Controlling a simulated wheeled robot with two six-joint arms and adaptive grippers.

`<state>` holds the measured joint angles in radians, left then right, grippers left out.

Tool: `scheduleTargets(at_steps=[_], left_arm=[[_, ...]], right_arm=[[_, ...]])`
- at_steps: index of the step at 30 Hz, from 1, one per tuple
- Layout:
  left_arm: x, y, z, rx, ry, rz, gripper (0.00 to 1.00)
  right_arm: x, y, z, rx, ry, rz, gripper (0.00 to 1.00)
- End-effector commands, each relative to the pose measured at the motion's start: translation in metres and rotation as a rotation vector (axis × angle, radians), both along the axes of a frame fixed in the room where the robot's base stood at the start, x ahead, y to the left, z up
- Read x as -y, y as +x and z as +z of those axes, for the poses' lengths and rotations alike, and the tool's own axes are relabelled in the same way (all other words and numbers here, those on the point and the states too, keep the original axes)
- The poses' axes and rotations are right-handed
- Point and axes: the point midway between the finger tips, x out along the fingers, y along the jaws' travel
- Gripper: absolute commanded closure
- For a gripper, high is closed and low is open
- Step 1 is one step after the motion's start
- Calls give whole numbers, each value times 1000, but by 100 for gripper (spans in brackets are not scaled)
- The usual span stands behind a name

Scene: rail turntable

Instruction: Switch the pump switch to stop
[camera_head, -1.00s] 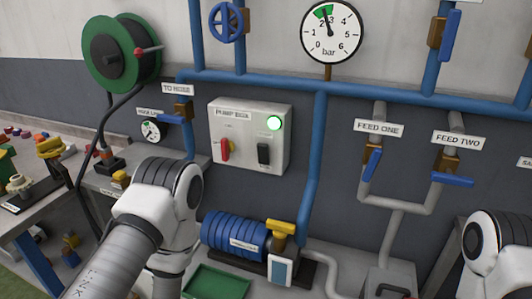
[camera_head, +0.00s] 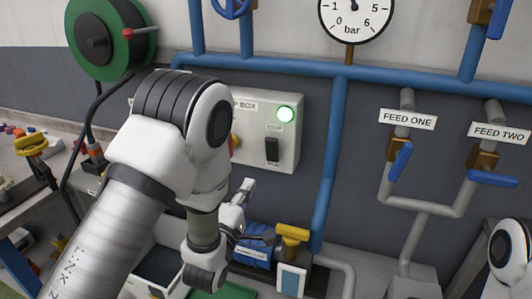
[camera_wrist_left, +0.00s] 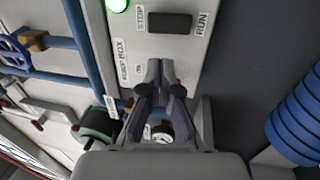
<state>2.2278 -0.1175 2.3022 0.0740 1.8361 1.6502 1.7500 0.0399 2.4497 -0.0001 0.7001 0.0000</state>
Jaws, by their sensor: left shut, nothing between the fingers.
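The grey pump box (camera_head: 291,162) is on the wall, its left part hidden behind my left arm. Its black rocker switch (camera_head: 272,149) has a label above and one below. In the left wrist view the switch (camera_wrist_left: 170,22) lies between the STOP label (camera_wrist_left: 140,15) and the RUN label (camera_wrist_left: 202,23). I cannot tell which side is pressed. The green lamp (camera_head: 286,114) is lit. My left gripper (camera_head: 248,185) is shut and empty, below and left of the switch. In the left wrist view its fingertips (camera_wrist_left: 162,66) are apart from the switch. My right gripper is out of view.
A red knob (camera_head: 234,143) on the box is mostly hidden by my arm. A blue pipe (camera_head: 330,150) runs down right of the box. The blue pump (camera_head: 255,256) and a yellow-handled valve (camera_head: 291,234) are below. Feed valves with blue levers (camera_head: 400,164) are right.

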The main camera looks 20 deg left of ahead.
Motion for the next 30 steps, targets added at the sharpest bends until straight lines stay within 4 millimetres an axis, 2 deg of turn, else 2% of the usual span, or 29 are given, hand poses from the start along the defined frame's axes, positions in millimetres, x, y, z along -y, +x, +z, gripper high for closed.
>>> scheduleTargets(at_steps=[15,18,23,30], left_arm=[[3,103,24,2,0,1,100],[4,117,26,1,0,0,100],[4,128,26,0,1,0,100],[4,129,25,-1,1,0,100]], right_arm=[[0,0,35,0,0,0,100],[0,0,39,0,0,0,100],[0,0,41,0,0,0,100],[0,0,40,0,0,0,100]])
